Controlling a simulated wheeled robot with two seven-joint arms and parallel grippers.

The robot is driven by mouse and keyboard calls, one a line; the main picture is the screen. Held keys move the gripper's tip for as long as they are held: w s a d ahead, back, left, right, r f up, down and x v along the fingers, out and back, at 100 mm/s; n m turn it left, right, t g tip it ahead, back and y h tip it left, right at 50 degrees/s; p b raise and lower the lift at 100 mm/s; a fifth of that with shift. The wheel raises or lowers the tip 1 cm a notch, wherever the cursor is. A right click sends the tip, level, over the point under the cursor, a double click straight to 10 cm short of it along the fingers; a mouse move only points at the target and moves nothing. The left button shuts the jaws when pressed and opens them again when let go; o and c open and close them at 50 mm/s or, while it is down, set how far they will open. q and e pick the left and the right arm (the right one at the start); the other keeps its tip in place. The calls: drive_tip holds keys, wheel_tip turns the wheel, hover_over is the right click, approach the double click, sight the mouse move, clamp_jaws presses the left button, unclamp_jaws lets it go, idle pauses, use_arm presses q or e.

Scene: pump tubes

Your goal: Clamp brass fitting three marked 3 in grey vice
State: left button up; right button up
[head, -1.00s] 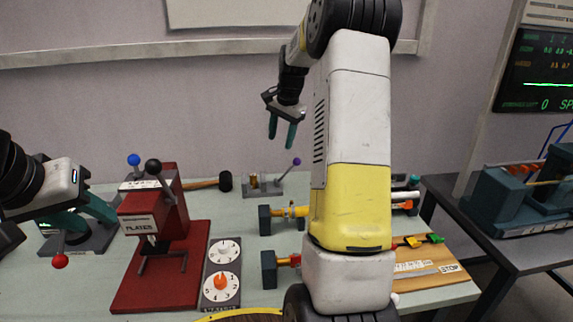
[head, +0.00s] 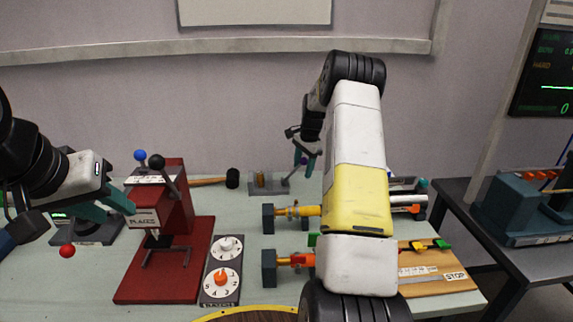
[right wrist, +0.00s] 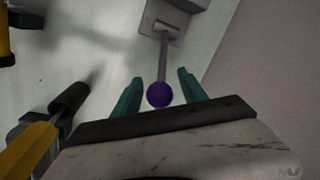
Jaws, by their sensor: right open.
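The grey vice (head: 267,188) stands at the back middle of the table, with a small brass piece (head: 260,180) at its jaws. I cannot read a 3 on it. The vice's lever ends in a purple ball (right wrist: 159,95). My right gripper (head: 303,168) is open over the lever; in the right wrist view its teal fingers (right wrist: 158,88) stand on either side of the ball, with gaps showing. Whether the piece is clamped cannot be told. My left gripper (head: 108,208) is open and empty at the left, beside the red press.
A red press (head: 175,215) with black and blue ball levers stands left of the vice. A black-headed mallet (head: 232,178) lies just left of the vice. Dials (head: 222,270) and blue-grey clamp blocks (head: 268,267) sit in front. My right arm hides part of the table.

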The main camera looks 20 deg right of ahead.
drive_tip(key=shift+f, duration=0.2)
clamp_jaws()
drive_tip(key=shift+r, duration=0.1)
idle(1.2)
